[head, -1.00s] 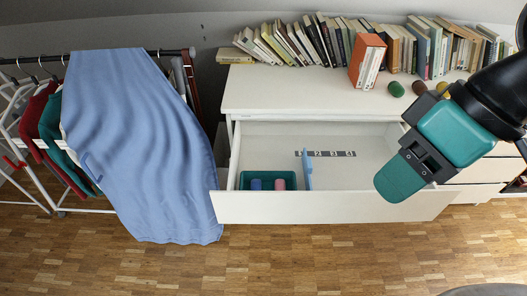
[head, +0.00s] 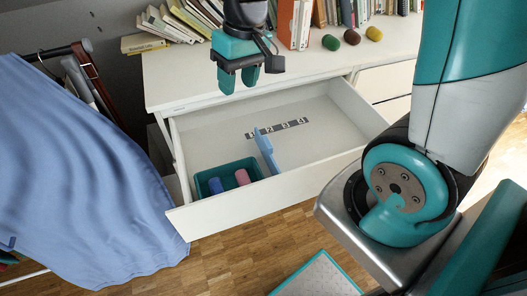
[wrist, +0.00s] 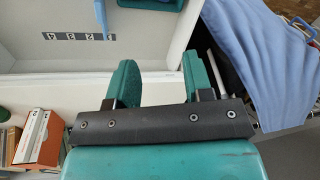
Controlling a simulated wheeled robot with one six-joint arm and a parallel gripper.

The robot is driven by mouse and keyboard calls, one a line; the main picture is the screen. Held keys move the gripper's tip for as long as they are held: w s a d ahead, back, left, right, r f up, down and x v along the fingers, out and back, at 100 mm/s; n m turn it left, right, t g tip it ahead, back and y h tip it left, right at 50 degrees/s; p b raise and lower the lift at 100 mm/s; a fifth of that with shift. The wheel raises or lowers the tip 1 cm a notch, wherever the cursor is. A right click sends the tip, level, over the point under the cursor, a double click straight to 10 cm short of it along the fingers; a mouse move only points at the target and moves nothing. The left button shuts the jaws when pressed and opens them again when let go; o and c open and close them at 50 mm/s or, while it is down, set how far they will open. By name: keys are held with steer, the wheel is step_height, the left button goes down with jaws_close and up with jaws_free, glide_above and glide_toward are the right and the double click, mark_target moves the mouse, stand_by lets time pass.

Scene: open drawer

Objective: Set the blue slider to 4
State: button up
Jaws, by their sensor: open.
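The blue slider (head: 266,152) stands upright in the open drawer (head: 208,218), by the left end of a dark number strip (head: 278,129) marked 1 to 4. It is beside the 1. In the wrist view the slider (wrist: 101,14) shows at the top edge, partly cut off, near the 1 end of the strip (wrist: 78,36). My gripper (head: 239,80) is open and empty, above the drawer's back left part and apart from the slider. Its two teal fingers (wrist: 158,74) are spread in the wrist view.
A teal tray (head: 202,178) with a blue and a pink cylinder sits in the drawer's front left. Books (head: 186,20) and small rounded objects (head: 351,37) stand on the dresser top. A blue cloth (head: 70,180) hangs at the left. The drawer's right part is clear.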

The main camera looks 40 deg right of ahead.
mark_target(267, 141)
steer(key=w+d+f+m+h+b, duration=0.2)
steer(key=w+d+f+m+b, duration=0.3)
steer(key=d+f, duration=0.85)
steer(key=shift+n+g, duration=0.3)
steer(key=shift+n, duration=0.1)
steer(key=f, duration=1.2)
steer(key=w+a+f+b, duration=0.1)
steer(key=f, duration=0.5)
steer(key=shift+w+a+f, duration=0.1)
jaws_close()
